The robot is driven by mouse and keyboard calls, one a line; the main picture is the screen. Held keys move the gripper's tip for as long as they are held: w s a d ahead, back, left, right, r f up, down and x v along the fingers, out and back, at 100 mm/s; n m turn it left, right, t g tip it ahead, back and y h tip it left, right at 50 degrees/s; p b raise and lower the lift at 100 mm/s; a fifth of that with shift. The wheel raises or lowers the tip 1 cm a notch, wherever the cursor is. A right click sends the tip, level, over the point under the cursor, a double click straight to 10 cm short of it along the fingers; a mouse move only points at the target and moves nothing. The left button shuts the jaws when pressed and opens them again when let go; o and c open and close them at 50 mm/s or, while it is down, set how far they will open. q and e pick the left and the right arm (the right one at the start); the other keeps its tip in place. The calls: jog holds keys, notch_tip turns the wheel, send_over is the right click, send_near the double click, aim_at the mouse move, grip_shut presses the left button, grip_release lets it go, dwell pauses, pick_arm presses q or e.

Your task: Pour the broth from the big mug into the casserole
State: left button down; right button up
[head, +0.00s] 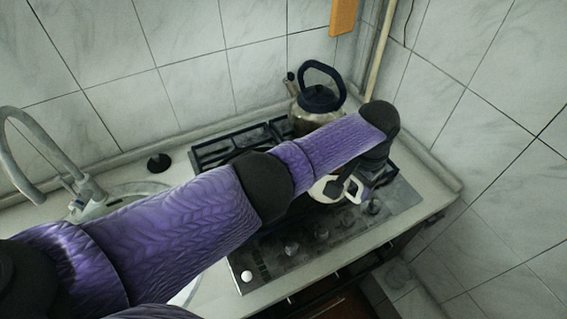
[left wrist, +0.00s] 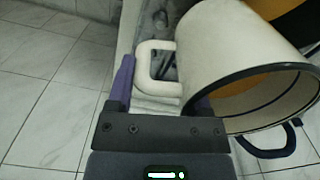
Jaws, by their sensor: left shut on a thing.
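The big mug (left wrist: 220,50) is cream with a dark rim. In the left wrist view it lies strongly tilted, its mouth toward the lower right and amber colour showing inside. Its square handle (left wrist: 144,60) is between the fingers of my left gripper (left wrist: 160,95), which is shut on it. In the head view my left gripper (head: 358,189) is over the stove beside pale enamel ware (head: 322,190), mostly hidden by my arm. I cannot make out the casserole clearly; an orange surface (left wrist: 285,12) shows behind the mug. My right gripper is out of view.
A kettle (head: 318,103) with a dark blue handle stands at the back of the stove (head: 285,248). A sink tap (head: 40,150) is at the left. Tiled walls close off the back and right. A dark blue loop (left wrist: 275,142) shows below the mug's mouth.

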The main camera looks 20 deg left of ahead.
pick_arm(q)
jog(key=shift+s+a+r, duration=0.1)
jog(key=shift+s+a, duration=0.05)
jog(key=a+r+h+p, duration=0.2)
jog(key=a+r+h, duration=0.2)
jog(key=a+h, duration=0.1)
jog(key=shift+h+p, duration=0.4)
jog(key=shift+h, duration=0.1)
dwell(0.4)
jog(key=shift+a+h+b, duration=0.7)
jog(key=shift+a+b, duration=0.25)
jog(key=shift+a, duration=0.05)
jog(key=shift+a+r+h+b, duration=0.1)
jog(key=shift+a+h+b, duration=0.6)
jog(key=shift+b, duration=0.5)
jog(key=shift+a+r+h+b, duration=0.4)
jog(key=shift+r+h+b, duration=0.35)
jog(key=shift+h, duration=0.25)
dwell(0.3)
jog(key=shift+s+a+f+h+b, duration=0.15)
jog(key=shift+a+h+b, duration=0.45)
jog(key=shift+b, duration=0.5)
jog(key=shift+w+a+f+h+b, duration=0.15)
jog(key=shift+a+h+b, duration=0.25)
jog(key=shift+h+b, duration=0.55)
dwell(0.9)
